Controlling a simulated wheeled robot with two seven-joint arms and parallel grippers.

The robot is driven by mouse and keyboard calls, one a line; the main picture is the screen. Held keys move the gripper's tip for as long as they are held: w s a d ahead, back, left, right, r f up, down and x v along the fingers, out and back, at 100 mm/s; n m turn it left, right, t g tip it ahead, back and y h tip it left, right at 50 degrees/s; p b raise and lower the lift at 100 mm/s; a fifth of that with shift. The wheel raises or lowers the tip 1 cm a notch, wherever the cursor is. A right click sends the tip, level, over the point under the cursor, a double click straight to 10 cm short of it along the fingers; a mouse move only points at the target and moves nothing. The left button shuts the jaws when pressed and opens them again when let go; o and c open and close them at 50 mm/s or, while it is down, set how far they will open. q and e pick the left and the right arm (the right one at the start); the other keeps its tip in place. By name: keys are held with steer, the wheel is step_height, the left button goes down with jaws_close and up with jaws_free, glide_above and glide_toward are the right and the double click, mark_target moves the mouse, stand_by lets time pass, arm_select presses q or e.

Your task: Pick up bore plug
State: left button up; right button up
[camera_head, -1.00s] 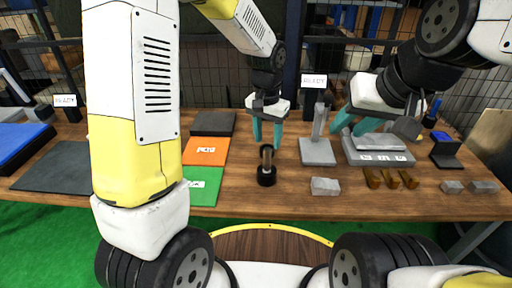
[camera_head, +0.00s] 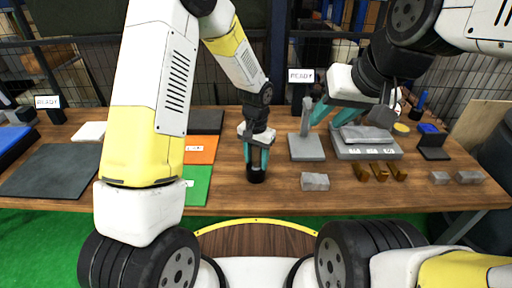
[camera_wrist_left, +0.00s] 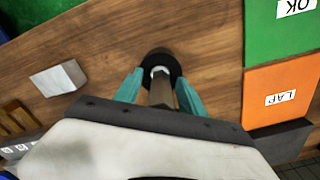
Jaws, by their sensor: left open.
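The bore plug stands upright in a round black holder (camera_head: 256,176) near the table's front edge. In the left wrist view the plug (camera_wrist_left: 161,88) shows a pale tip and a brownish shaft, with the black holder (camera_wrist_left: 177,68) around it. My left gripper (camera_head: 257,160) is open, its teal fingers on either side of the plug; in the left wrist view the fingers (camera_wrist_left: 158,92) stand apart from it with small gaps. My right gripper (camera_head: 328,113) hangs over the grey stand at the right, its teal fingers apart with nothing seen between them.
Green (camera_head: 197,186) and orange (camera_head: 201,150) mats lie left of the holder. A grey block (camera_head: 314,182), a grey stand (camera_head: 306,148), a grey labelled tray (camera_head: 366,151) and several brass pieces (camera_head: 380,172) lie to the right. A dark mat (camera_head: 58,171) lies far left.

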arm_select(q)
jaws_close()
stand_by(1.4)
